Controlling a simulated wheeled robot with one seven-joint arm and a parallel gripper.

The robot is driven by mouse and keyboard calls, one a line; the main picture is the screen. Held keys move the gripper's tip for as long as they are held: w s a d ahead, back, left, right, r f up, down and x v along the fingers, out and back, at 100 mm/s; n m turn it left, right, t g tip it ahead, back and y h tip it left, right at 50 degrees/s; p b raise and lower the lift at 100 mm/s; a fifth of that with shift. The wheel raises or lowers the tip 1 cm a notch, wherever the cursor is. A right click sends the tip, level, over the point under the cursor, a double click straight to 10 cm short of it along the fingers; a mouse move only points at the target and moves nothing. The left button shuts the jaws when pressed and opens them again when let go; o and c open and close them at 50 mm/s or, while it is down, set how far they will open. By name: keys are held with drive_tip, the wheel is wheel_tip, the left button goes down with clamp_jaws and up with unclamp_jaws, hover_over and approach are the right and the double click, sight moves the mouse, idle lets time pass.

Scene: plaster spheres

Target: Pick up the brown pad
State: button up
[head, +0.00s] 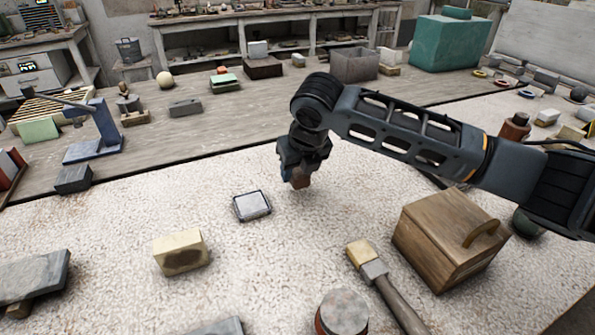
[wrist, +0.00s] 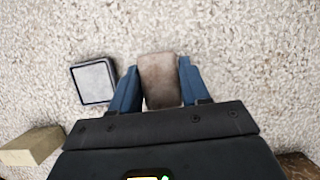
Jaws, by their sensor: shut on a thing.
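The brown pad (wrist: 160,80) is a small brown block with rounded corners, held between the two blue fingers of my gripper (wrist: 158,88) in the wrist view. In the head view the brown pad (head: 300,177) shows at the lower end of my gripper (head: 297,172), over the pale speckled tabletop. My gripper is shut on it. I cannot tell for sure whether the pad is clear of the surface. Part of it is hidden by the fingers in the head view.
A grey square dish (head: 252,205) lies left of my gripper, and it also shows in the wrist view (wrist: 93,82).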

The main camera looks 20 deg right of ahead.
drive_tip(key=s+d+r+p, duration=0.3)
drive_tip(key=d+r, duration=0.4)
drive_tip(key=d, duration=0.4)
drive_tip(key=shift+s+d, duration=0.1)
drive_tip(key=o, duration=0.5)
drive_tip(key=shift+c, duration=0.2)
drive_tip(key=c, duration=0.6)
